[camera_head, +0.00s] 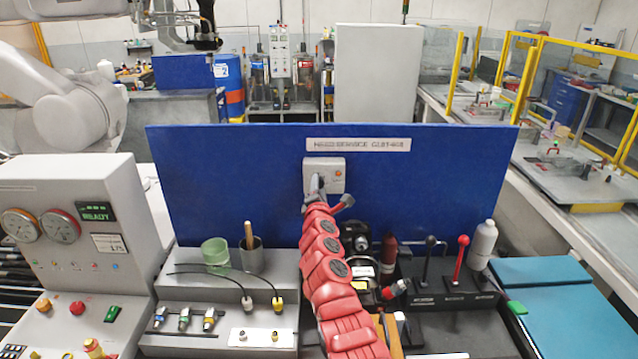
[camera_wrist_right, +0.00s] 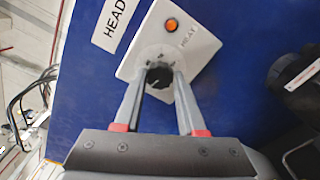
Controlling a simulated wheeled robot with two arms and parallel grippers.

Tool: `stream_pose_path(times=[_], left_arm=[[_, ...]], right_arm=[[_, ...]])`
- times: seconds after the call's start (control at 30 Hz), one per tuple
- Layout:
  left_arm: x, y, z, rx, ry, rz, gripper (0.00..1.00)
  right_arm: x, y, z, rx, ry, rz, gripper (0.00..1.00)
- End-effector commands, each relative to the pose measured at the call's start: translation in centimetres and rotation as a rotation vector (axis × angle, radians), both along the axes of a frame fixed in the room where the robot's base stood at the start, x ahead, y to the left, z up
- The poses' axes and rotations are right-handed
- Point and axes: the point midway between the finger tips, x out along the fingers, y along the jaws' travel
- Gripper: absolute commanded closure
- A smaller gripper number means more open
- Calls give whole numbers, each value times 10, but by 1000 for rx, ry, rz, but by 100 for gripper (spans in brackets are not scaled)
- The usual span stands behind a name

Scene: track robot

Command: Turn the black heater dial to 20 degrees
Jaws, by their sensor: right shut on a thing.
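The black heater dial (camera_wrist_right: 158,76) is a small round knob on a white square plate (camera_wrist_right: 200,45) with an orange lamp and the word HEAT. In the wrist view the dial sits between the two grey fingertips of my right gripper (camera_wrist_right: 159,73), which is shut on it. The dial's pointer and scale numbers are too small to read. In the head view the plate (camera_head: 338,166) is on the blue upright panel (camera_head: 235,190). There my red right arm reaches up to it, and my right gripper (camera_head: 317,185) hides the dial. My left gripper is not in view.
A gauge console (camera_head: 75,235) is at left. A teal mat (camera_head: 560,300) lies at right.

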Motion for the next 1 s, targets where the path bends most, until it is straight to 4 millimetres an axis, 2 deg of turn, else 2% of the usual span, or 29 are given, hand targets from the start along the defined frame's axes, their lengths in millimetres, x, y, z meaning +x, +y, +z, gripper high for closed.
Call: stream_pose_path(times=[0.2, 0.6, 1.0], left_arm=[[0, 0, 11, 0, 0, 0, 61], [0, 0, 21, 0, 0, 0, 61], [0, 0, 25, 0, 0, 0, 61]], right_arm=[[0, 1, -1, -207, 6, 0, 100], [0, 2, -2, -567, 3, 3, 100], [0, 1, -4, -790, 4, 3, 100]])
